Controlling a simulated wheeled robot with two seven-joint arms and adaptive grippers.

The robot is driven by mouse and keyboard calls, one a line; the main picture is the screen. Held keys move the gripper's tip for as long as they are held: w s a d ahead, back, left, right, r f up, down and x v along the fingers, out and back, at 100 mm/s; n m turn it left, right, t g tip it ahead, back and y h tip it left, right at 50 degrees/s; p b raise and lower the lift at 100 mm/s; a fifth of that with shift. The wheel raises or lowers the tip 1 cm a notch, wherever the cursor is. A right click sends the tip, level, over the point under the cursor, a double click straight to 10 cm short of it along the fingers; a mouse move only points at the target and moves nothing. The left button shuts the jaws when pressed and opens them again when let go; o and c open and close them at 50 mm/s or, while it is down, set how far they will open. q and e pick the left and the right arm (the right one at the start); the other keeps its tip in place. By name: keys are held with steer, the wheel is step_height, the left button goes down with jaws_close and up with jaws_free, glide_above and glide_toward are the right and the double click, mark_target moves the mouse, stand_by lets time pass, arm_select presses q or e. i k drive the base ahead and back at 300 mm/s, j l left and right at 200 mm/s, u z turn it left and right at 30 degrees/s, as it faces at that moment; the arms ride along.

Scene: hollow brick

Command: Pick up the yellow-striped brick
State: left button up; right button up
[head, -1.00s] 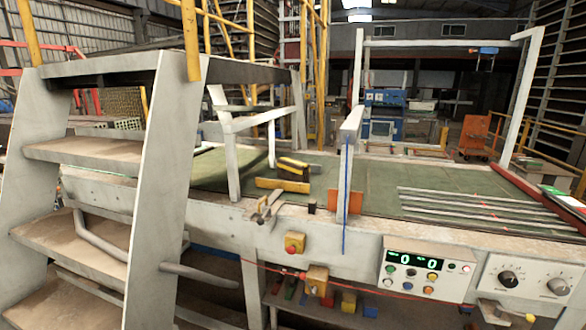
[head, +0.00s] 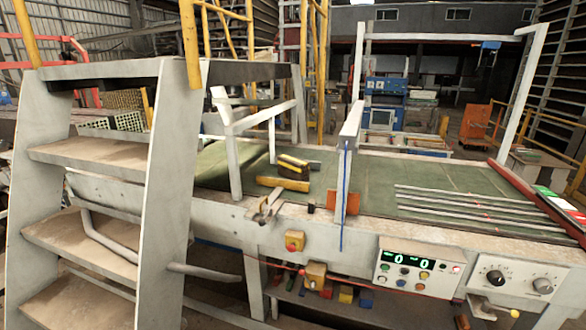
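No brick with clear yellow stripes can be made out for certain. A dark block with a yellow top (head: 293,164) lies on the green table surface, behind a yellow bar (head: 283,184). Several small coloured blocks, one of them yellow (head: 346,294), sit on the low shelf under the table and are partly hidden in shadow. Neither of my grippers is in view.
Metal stairs (head: 95,148) fill the left side. The green-topped table (head: 375,190) runs across the middle, with white posts, long metal strips (head: 470,210) and a control panel (head: 417,268) at its front. An orange cart (head: 478,122) stands behind.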

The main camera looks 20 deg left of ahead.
mark_target(291, 167)
steer(key=i+l+u, duration=0.2)
steer(key=i, duration=0.4)
steer(key=i+l+u, duration=0.25)
steer(key=i+l, duration=0.2)
steer(key=i+l+u, duration=0.2)
steer(key=i+l, duration=0.25)
steer(key=i, duration=0.2)
